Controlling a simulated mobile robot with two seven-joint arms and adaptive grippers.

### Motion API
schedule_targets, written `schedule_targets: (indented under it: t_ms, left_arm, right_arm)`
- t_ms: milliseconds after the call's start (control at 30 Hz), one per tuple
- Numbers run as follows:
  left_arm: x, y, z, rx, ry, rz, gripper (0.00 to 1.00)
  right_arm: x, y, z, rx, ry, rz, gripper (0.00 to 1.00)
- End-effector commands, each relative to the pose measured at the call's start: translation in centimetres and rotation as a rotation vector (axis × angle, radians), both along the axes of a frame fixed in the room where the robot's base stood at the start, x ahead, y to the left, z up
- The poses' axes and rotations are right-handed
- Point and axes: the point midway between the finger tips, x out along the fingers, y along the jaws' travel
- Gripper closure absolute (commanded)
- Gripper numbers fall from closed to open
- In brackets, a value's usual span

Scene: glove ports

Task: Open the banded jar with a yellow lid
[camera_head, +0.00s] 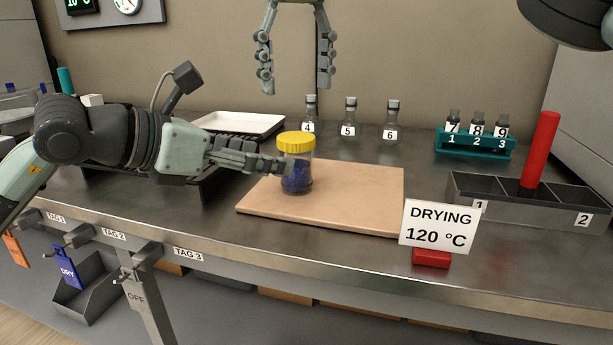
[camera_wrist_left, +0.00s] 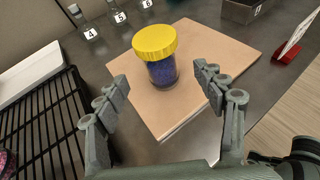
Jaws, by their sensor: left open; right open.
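The jar (camera_head: 297,176) has a yellow lid (camera_head: 296,141) on top and dark blue contents. It stands upright on a tan board (camera_head: 350,195), and no band on it can be made out. My left gripper (camera_head: 280,163) comes in from the left at the jar's height. In the left wrist view the jar (camera_wrist_left: 163,72) stands beyond and between the two open fingers (camera_wrist_left: 165,88), with the lid (camera_wrist_left: 154,42) on it. Nothing is between the fingertips. My right gripper (camera_head: 296,85) hangs open, fingers down, above and behind the jar, and is empty.
Small numbered flasks (camera_head: 350,118) stand behind the board. A teal vial rack (camera_head: 475,143) and a divided bin (camera_head: 530,200) with a red cylinder (camera_head: 541,150) are at right. A drying sign (camera_head: 438,226) stands at the front edge. A white tray (camera_head: 240,124) lies behind my left arm.

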Motion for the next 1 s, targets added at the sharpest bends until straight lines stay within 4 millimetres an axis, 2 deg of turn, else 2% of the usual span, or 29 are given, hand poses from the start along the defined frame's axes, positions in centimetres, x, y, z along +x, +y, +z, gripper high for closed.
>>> schedule_targets:
  t_ms: [500,900,1000]
  left_arm:
    - [4.1,-4.8,-2.5,-0.002,0.001,-0.001,0.31]
    - [4.5,-5.4,-2.8,-0.001,-0.001,-0.002,0.31]
    - [4.5,-5.4,-2.8,-0.001,-0.001,-0.002,0.42]
  right_arm:
    - [0.0,0.0,0.0,0.001,0.002,0.001,0.33]
    - [0.0,0.1,0.0,0.001,0.002,0.002,0.33]
    - [0.0,0.1,0.0,0.001,0.002,0.002,0.33]
